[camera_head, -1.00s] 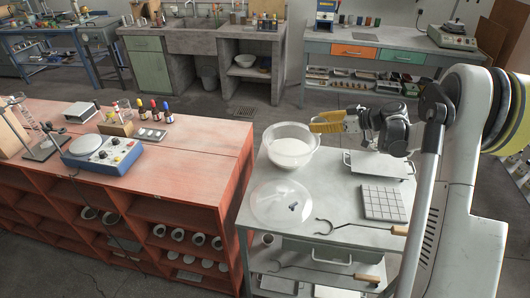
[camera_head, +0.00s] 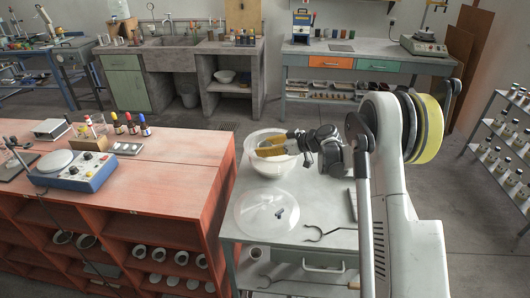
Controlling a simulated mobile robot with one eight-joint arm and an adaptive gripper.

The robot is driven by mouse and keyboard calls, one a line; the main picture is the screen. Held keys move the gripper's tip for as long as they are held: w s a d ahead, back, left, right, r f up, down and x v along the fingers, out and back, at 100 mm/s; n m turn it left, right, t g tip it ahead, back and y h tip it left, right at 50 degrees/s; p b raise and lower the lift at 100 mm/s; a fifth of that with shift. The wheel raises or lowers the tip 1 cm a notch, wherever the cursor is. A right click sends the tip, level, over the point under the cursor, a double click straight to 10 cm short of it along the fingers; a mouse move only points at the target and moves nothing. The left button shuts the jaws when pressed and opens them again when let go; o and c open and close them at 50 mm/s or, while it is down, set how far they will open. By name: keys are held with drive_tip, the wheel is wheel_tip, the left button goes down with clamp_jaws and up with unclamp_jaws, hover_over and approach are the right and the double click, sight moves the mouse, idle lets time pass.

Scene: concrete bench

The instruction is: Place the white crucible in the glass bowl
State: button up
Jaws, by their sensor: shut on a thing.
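The glass bowl (camera_head: 270,169) stands at the far left of the grey metal cart, with a pale white surface showing inside it. My gripper (camera_head: 264,147) reaches in from the right, and its yellow fingers lie across the bowl's mouth. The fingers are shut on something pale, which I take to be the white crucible. It is too small and hidden to make out its outline, and I cannot tell whether it touches the bowl.
A clear glass lid (camera_head: 262,215) with a dark knob lies in front of the bowl. Tongs with a hooked end (camera_head: 318,236) lie to its right. An orange-red bench (camera_head: 160,185) stands close on the left, with several pale cups on its shelves.

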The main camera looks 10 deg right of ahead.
drive_tip(key=shift+f, duration=0.45)
drive_tip(key=shift+r, duration=0.15)
drive_tip(key=o, duration=0.7)
drive_tip(key=shift+f, duration=0.2)
drive_tip(key=o, duration=0.5)
